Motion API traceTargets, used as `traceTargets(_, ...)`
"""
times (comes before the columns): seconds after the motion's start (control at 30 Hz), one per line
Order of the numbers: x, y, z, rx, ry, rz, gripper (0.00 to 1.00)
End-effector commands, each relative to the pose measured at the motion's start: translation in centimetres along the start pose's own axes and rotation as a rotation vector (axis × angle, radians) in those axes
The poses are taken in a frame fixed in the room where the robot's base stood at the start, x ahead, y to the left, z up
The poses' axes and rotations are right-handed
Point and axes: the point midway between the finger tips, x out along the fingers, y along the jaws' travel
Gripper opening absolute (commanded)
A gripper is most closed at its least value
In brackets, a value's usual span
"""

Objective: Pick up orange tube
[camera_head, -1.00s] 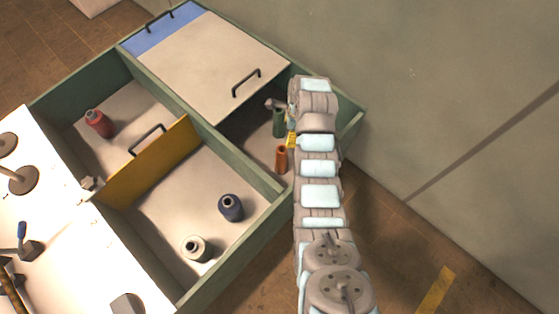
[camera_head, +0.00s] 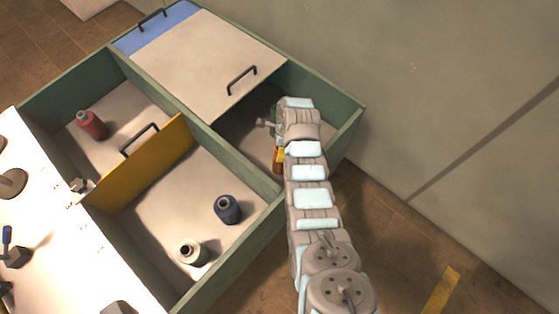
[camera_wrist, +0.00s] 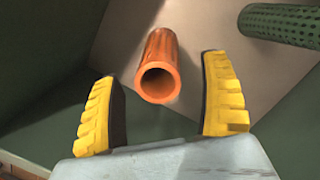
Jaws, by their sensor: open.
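The orange tube (camera_wrist: 160,68) stands on the compartment floor, and its open end faces the camera in the wrist view. My gripper (camera_wrist: 160,98) is open, with its yellow-padded fingers on either side of the tube in that view. No finger visibly touches the tube, and the distance along the view is hard to judge. In the head view, a small orange part of the tube (camera_head: 277,167) shows beside my arm, which covers the rest. My fingertips are mostly hidden there.
A green perforated tube (camera_wrist: 282,24) is at the upper right in the wrist view. Green compartment walls (camera_head: 246,148) stand close around my gripper. A sliding cover (camera_head: 205,60) lies over the back part.

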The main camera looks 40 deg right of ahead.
Motion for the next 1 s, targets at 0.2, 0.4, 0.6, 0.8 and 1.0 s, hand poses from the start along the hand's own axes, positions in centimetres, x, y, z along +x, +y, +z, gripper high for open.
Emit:
traceTargets(0.2, 2.9, 0.1, 0.1, 0.001, 0.002, 0.000, 0.78)
traceTargets(0.4, 3.0, 0.1, 0.1, 0.000, 0.002, -0.002, 0.78)
traceTargets(0.6, 3.0, 0.1, 0.1, 0.000, 0.002, -0.002, 0.46)
traceTargets(0.8, 3.0, 0.1, 0.1, 0.000, 0.002, -0.001, 0.10)
traceTargets(1.0, 3.1, 0.1, 0.1, 0.000, 0.002, 0.000, 0.10)
